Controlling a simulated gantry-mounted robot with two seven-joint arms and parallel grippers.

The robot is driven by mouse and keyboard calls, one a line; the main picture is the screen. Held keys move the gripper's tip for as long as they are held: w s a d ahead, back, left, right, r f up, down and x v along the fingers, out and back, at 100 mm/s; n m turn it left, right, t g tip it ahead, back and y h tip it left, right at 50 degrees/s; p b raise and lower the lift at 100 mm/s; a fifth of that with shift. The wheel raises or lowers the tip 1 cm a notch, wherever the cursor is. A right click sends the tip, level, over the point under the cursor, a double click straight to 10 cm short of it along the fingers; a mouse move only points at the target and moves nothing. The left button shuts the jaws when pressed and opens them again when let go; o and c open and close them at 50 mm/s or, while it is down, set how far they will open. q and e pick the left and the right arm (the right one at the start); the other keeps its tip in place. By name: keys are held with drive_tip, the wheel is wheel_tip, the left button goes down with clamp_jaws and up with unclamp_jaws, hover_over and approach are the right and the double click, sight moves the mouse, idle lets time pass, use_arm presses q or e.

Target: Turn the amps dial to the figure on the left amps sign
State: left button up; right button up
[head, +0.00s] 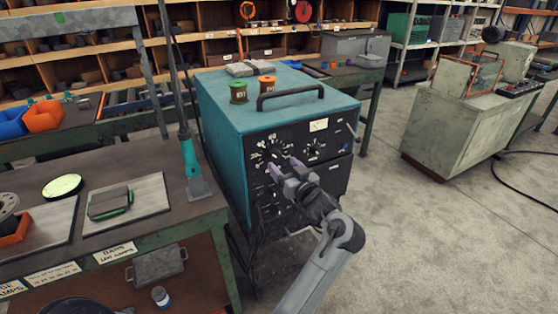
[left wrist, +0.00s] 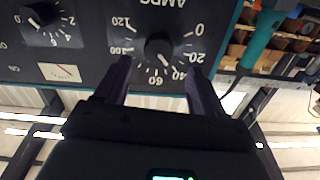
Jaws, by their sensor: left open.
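The amps dial (head: 272,152) is a dark knob with a ring of white figures, on the black front panel of the teal machine (head: 225,115). In the left wrist view the dial (left wrist: 158,46) shows upside down under the word AMPS, with figures from 0 to 120. Its pointer seems to be near 40, but I cannot tell exactly. My left gripper (head: 285,167) is open in front of the panel, its fingers (left wrist: 158,72) spread on either side of the dial, apparently apart from it. A sign ending in AMPS (head: 12,288) is cut off at the lower left; its figure is unreadable.
A smaller dial (head: 313,147) sits beside the amps dial; a small meter (left wrist: 59,72) shows in the left wrist view. A workbench (head: 150,225) with labels stands at left.

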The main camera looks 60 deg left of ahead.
sight(276, 156)
use_arm(q)
drive_tip(key=shift+w+a+b, duration=0.15)
drive_tip(key=shift+a+b, duration=0.1)
drive_tip(key=shift+a, duration=1.05)
drive_tip(key=shift+w+a+b, duration=0.15)
drive_tip(key=shift+a+b, duration=0.05)
drive_tip(key=shift+a, duration=1.05)
